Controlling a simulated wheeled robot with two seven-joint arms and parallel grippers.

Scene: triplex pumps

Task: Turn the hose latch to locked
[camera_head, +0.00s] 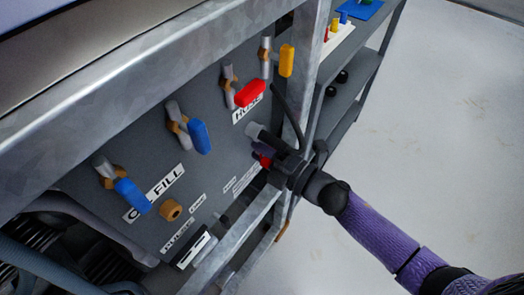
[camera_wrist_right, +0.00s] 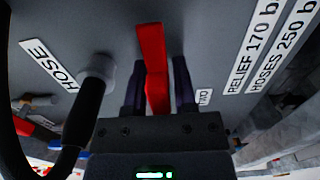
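The hose latch appears to be a red bar (camera_wrist_right: 155,65) on the grey panel, upright in the right wrist view. In the head view only a bit of red (camera_head: 263,157) shows, mostly hidden by my right gripper (camera_head: 271,163). The two dark fingers of that gripper (camera_wrist_right: 159,90) stand close on either side of the red bar in the wrist view and appear shut on it. Firm contact on the right side is hard to see. A HOSE label (camera_wrist_right: 48,65) and a grey hose fitting (camera_wrist_right: 98,68) are to the left. My left gripper is not in view.
A black hose (camera_wrist_right: 82,125) runs from the fitting close beside my right gripper. Blue (camera_head: 198,136), red (camera_head: 250,93) and yellow (camera_head: 286,60) valve handles are on the panel. A galvanized frame post (camera_head: 303,65) stands close by. Open floor (camera_head: 430,140) lies to the right.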

